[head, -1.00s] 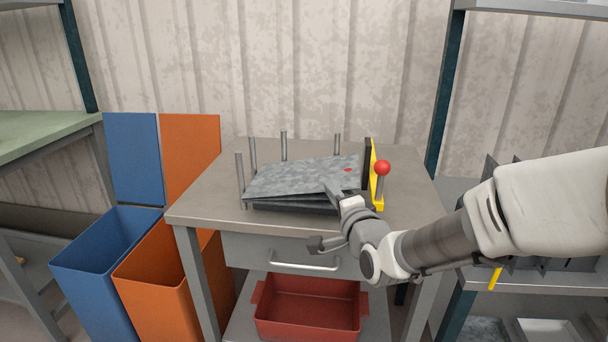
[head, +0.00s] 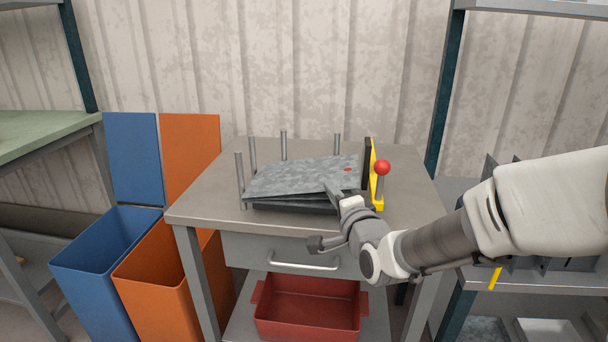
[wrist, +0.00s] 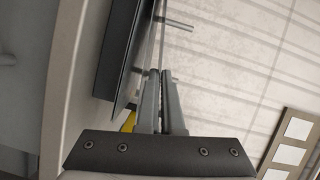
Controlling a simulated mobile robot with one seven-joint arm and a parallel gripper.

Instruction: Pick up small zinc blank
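The small zinc blank (head: 300,178) is a mottled grey sheet with a red mark near its right end. In the head view it lies over a dark stack base (head: 295,209) on the grey table, between upright posts. My gripper (head: 333,191) is at its front right edge. In the wrist view my gripper's fingers (wrist: 161,80) are close together, with the thin edge of the sheet running between them. In that view the sheet stands edge-on beside the dark base, with a narrow gap between them.
Grey posts (head: 240,181) stand left of and behind the sheet. A yellow bracket (head: 377,188) with a red-knobbed lever (head: 382,168) is close on the right. A red bin (head: 307,313) is below; blue (head: 105,260) and orange (head: 165,280) bins stand left. The table's left front is clear.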

